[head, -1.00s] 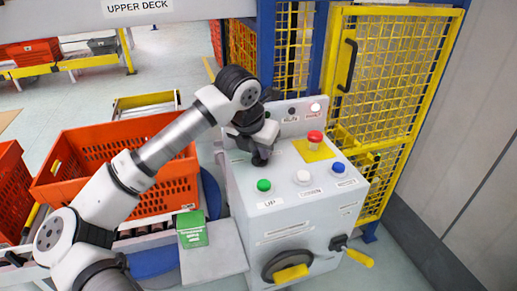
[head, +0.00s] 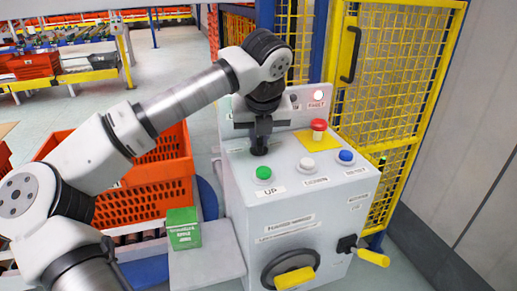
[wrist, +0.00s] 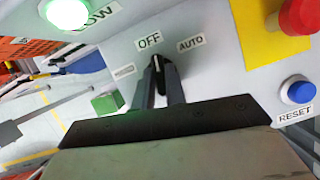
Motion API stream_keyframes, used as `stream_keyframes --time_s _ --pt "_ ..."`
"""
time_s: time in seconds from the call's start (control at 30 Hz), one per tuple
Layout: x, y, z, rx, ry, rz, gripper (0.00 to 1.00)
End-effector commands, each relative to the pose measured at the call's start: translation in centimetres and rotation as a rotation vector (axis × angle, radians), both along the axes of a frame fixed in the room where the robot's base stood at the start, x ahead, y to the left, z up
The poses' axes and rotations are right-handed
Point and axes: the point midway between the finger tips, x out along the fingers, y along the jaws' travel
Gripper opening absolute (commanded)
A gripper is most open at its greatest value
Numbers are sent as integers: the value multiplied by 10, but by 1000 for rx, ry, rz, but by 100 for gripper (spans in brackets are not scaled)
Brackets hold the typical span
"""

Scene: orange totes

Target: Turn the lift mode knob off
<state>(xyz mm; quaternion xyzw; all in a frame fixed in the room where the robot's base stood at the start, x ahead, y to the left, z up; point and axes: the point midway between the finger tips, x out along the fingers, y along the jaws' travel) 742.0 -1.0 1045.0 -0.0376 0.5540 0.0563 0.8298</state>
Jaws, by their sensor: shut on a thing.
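The lift mode knob (wrist: 158,64) is on the grey control box, and its white pointer mark faces up toward the OFF label (wrist: 149,40). The AUTO label (wrist: 190,43) is to its right, and a blurred label (wrist: 123,71) is to its left. In the wrist view, my gripper (wrist: 162,78) has its two dark fingers close on either side of the knob, shut on it. In the head view, my gripper (head: 261,130) points down at the back left of the box top. It hides most of the knob there.
A red mushroom button (head: 318,128) on a yellow plate is right of my gripper. Green (head: 264,173), white (head: 308,168) and blue (head: 346,156) buttons line the front. Orange totes (head: 150,190) and a green carton (head: 183,229) are left; a yellow mesh gate (head: 395,80) is behind.

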Motion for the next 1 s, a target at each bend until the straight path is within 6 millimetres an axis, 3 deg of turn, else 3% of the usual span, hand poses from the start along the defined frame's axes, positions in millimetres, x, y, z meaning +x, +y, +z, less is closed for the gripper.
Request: stream_keyframes --time_s 0.33,0.87,0.9,1.0 --pt "1 -1 -1 0 -2 152 0" --pt "1 -1 1 -2 -1 179 0" --pt "1 -1 1 -2 -1 179 14" --pt "1 -1 1 -1 -1 179 27"
